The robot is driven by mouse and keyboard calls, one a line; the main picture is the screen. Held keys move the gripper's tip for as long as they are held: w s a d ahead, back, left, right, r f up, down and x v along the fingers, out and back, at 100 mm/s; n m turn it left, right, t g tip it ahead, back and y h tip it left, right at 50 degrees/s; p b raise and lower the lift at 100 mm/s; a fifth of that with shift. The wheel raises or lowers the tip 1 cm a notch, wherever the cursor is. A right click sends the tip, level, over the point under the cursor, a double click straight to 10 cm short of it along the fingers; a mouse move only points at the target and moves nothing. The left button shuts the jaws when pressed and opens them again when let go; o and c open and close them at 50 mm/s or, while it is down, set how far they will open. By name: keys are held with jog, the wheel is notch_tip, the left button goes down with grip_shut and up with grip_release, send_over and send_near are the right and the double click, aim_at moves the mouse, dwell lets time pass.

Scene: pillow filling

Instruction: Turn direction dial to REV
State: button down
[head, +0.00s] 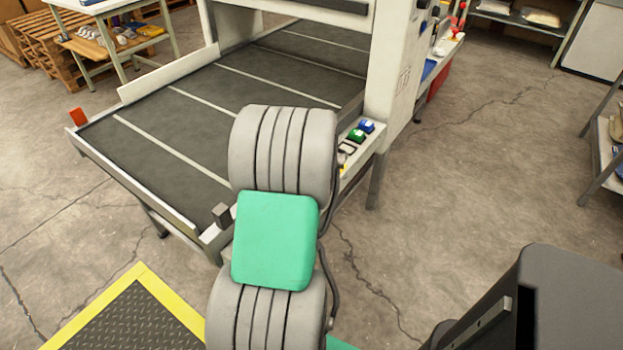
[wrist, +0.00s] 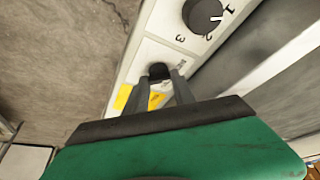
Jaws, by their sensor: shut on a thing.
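In the wrist view, the direction dial (wrist: 159,69) is a small black knob on a pale control panel (wrist: 132,73). My gripper (wrist: 160,79) is shut on this knob, one dark finger on each side. Small lettering beside the knob is too small and partly covered to read, so I cannot tell the dial's setting. A yellow label (wrist: 124,96) lies just below the knob, partly behind the fingers. In the head view, my arm hides the gripper and the dial.
A larger black dial (wrist: 203,15) marked 1, 2, 3 sits above on the same panel. In the head view, a green button (head: 356,135) and a blue button (head: 366,126) sit on the panel beside the dark conveyor belt (head: 195,110). The floor right of the machine is clear.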

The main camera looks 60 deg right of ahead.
dwell(0.4)
jog(key=c, duration=1.1)
grip_release()
jog(key=shift+o, duration=0.2)
jog(key=shift+r, duration=0.1)
jog(key=v, duration=0.7)
jog(key=shift+r, duration=0.3)
jog(key=shift+s+a, duration=0.1)
